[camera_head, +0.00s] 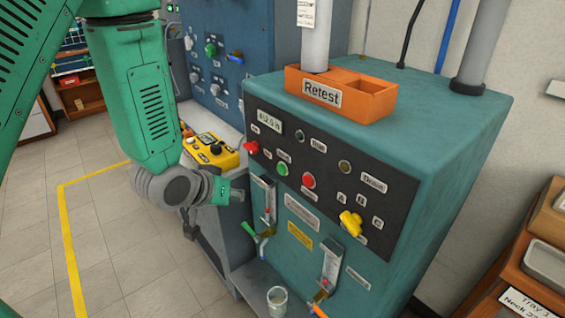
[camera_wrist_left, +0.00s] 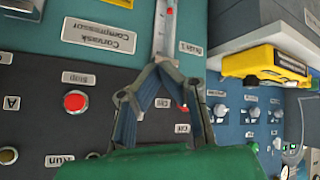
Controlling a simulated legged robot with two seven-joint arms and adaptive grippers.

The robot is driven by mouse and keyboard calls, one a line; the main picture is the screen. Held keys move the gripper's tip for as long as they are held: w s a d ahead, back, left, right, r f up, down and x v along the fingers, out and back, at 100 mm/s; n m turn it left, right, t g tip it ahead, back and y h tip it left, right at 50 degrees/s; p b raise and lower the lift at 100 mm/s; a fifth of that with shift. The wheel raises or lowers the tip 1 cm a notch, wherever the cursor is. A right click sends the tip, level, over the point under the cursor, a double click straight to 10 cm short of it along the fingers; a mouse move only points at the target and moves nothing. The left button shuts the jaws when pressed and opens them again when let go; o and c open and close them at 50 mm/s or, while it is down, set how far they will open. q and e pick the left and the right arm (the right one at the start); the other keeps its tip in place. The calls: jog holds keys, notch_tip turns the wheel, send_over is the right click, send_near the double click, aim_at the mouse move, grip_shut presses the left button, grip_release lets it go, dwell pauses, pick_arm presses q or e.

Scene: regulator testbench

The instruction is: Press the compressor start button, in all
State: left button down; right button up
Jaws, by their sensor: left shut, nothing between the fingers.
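The teal test bench (camera_head: 450,120) has a black control panel with a green button (camera_head: 282,169), a red button (camera_head: 309,180) to its right and a red knob (camera_head: 251,147) to its left. In the left wrist view the red button (camera_wrist_left: 75,101) is labelled Stop, and a Compressor label (camera_wrist_left: 98,36) shows upside down. The green button does not show there; my fingers cover that area. My left gripper (camera_head: 236,192) is shut and empty, beside the bench front, left of and below the green button. It also shows in the wrist view (camera_wrist_left: 161,64).
An orange Retest tray (camera_head: 375,100) sits on the bench. A yellow knob (camera_head: 350,223) is on the panel's lower right. Valves with coloured handles and a glass (camera_head: 277,299) are below. A yellow control box (camera_head: 212,152) stands behind my left arm. Trays are at right.

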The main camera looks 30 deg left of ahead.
aim_at(282, 169)
pick_arm(q)
jog(key=shift+w+r, duration=0.25)
jog(key=shift+r, duration=0.3)
jog(key=w+d, duration=0.3)
jog(key=w, duration=0.5)
jog(key=shift+d, duration=0.2)
jog(key=shift+w, duration=0.1)
dwell(1.2)
jog(key=shift+w+d+p, duration=0.15)
jog(key=shift+w+p, duration=0.1)
jog(key=shift+p, duration=0.05)
